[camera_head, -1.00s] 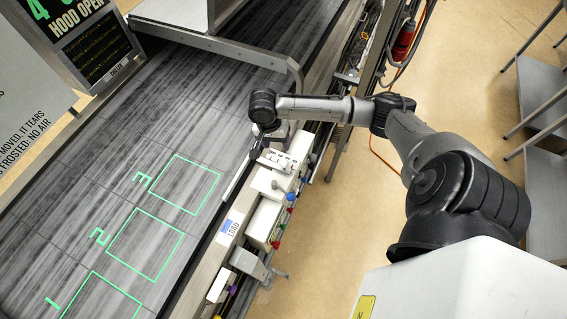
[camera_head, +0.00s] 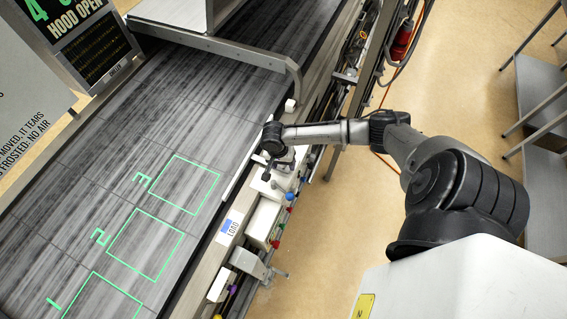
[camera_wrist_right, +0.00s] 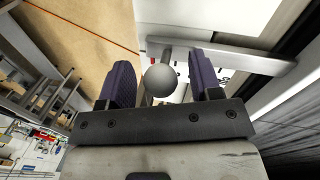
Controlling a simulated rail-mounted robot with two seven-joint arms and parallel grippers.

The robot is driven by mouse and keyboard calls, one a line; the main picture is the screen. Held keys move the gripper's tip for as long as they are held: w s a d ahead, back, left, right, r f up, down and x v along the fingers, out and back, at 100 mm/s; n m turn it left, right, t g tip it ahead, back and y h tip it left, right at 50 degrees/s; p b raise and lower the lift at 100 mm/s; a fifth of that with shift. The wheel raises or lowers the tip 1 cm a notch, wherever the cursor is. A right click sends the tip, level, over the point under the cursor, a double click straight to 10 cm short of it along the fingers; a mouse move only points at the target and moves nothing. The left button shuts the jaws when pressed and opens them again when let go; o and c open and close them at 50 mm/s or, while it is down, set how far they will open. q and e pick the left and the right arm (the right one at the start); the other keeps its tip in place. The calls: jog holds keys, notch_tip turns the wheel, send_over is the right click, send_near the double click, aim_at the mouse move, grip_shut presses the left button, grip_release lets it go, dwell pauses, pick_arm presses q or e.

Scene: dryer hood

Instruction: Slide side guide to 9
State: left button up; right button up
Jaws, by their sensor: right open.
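The side guide (camera_head: 238,174) appears to be the pale bar along the near edge of the grey belt. A round grey knob (camera_wrist_right: 160,78) on a stem shows in the right wrist view. My right gripper (camera_head: 277,170) is low over the white housings beside the belt. In the right wrist view my right gripper (camera_wrist_right: 162,80) is open, with the knob between its two dark fingers and a visible gap on each side. The scale and its number 9 cannot be read. My left gripper is not in view.
The belt (camera_head: 110,150) carries green outlined squares numbered 1 to 3. A metal hood frame (camera_head: 225,48) crosses it at the far end. White housings (camera_head: 262,220) with coloured knobs and a LOAD label line the near edge.

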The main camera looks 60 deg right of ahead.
jog(key=shift+f, duration=0.2)
jog(key=shift+c, duration=0.4)
grip_shut()
jog(key=shift+d+r, duration=0.1)
